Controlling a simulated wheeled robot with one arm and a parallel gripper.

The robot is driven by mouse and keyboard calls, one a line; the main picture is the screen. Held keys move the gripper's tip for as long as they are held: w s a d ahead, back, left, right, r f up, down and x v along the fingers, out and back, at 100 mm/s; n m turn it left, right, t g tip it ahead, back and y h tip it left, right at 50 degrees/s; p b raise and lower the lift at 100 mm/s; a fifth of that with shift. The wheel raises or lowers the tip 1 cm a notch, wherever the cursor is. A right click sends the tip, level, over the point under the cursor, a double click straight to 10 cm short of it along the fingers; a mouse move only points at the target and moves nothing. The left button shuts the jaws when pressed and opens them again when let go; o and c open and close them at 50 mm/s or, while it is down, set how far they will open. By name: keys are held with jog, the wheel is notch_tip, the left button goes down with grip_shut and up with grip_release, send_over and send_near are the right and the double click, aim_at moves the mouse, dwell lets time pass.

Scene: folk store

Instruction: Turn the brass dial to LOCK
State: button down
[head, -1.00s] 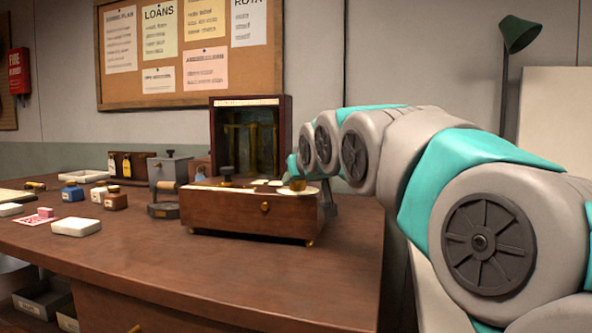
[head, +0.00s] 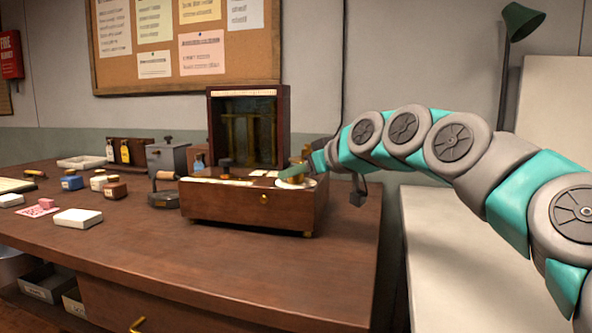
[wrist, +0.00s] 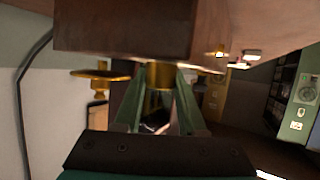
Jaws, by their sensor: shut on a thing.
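The brass dial (head: 298,170) is over a pale round plate (head: 293,185) on the right end of a wooden box (head: 235,205) in the head view. The plate's markings, including LOCK, are too small to read. My gripper (head: 309,167) is at the dial from the right, at the end of my outstretched arm. In the wrist view my gripper (wrist: 160,78) has its two green fingers closing in on a brass cylinder (wrist: 160,73), apparently the dial, just below a dark wooden block (wrist: 120,35). The fingertips partly cover it.
A dark cabinet (head: 282,115) with brass parts inside stands behind the box. A wood-handled stamp (head: 165,192), grey tin (head: 168,159) and small bottles stand left. The desk front (head: 270,270) is clear.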

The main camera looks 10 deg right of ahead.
jog(key=shift+c, duration=2.4)
grip_release()
jog(key=shift+s, duration=0.1)
jog(key=b+v, duration=0.1)
jog(key=v, duration=0.6)
jog(key=shift+s+r, duration=0.2)
jog(key=shift+s, duration=0.1)
jog(key=shift+s, duration=0.1)
